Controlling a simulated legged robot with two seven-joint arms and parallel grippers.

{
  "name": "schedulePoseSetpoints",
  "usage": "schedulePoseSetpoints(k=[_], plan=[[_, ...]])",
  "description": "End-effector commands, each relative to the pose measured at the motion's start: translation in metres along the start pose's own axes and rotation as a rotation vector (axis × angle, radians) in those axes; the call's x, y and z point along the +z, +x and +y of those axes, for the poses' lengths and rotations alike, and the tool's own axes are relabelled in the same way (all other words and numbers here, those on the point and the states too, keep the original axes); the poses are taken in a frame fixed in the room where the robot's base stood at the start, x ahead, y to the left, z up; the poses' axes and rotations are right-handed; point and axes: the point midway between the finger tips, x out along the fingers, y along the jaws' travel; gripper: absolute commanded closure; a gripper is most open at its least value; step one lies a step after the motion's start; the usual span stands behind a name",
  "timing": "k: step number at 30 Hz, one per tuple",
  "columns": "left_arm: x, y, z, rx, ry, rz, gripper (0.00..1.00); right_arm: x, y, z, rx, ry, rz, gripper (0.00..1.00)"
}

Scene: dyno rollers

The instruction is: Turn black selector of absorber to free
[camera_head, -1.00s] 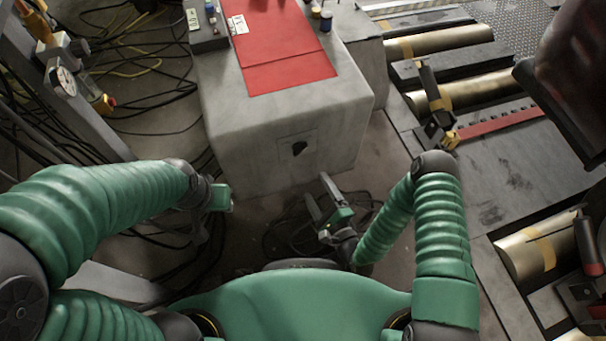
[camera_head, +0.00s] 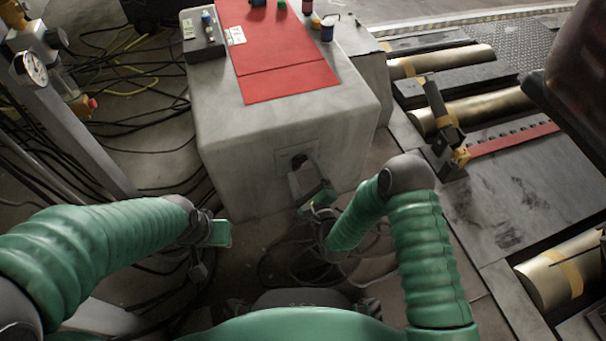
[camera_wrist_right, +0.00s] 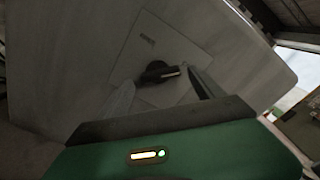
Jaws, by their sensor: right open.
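The absorber (camera_head: 250,140) is a grey block with a square plate on its front face. The black selector (camera_head: 299,160) is a small knob on that plate, partly covered by my right gripper in the head view. In the right wrist view, the selector (camera_wrist_right: 158,72) lies roughly sideways on the pale plate (camera_wrist_right: 150,45), with a light mark at its right end. My right gripper (camera_head: 302,176) is open, its two fingers pointing at the plate on either side of the selector. I cannot tell whether they touch it. My left gripper (camera_head: 216,235) hangs low at left, away from the absorber.
A red mat (camera_head: 285,70) and a dark box (camera_head: 203,40) with small items lie on top of the absorber. Brass rollers (camera_head: 480,105) and a metal deck are at right. Black cables (camera_head: 140,100) and a gauge post (camera_head: 75,130) are at left.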

Motion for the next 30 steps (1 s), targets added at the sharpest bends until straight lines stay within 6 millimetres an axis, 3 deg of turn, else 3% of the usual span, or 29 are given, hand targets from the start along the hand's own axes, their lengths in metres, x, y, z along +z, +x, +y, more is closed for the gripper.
schedulePoseSetpoints(k=[3,11,25,30], plan=[[0.0014,0.0061,0.0000,0.000,0.000,0.000,0.64,0.0002,0.0097,0.0004,-0.001,0.001,-0.001,0.23],[0.0011,0.0050,0.0000,0.000,0.000,0.000,0.64,0.0010,0.0110,-0.0006,0.000,0.001,0.000,0.24],[0.0011,0.0051,0.0000,0.000,0.000,0.000,0.64,0.0006,0.0105,0.0002,0.002,0.000,0.000,0.85],[0.0009,0.0042,0.0000,0.000,0.000,0.000,0.64,0.0008,0.0103,0.0003,0.003,-0.007,0.000,0.85]])
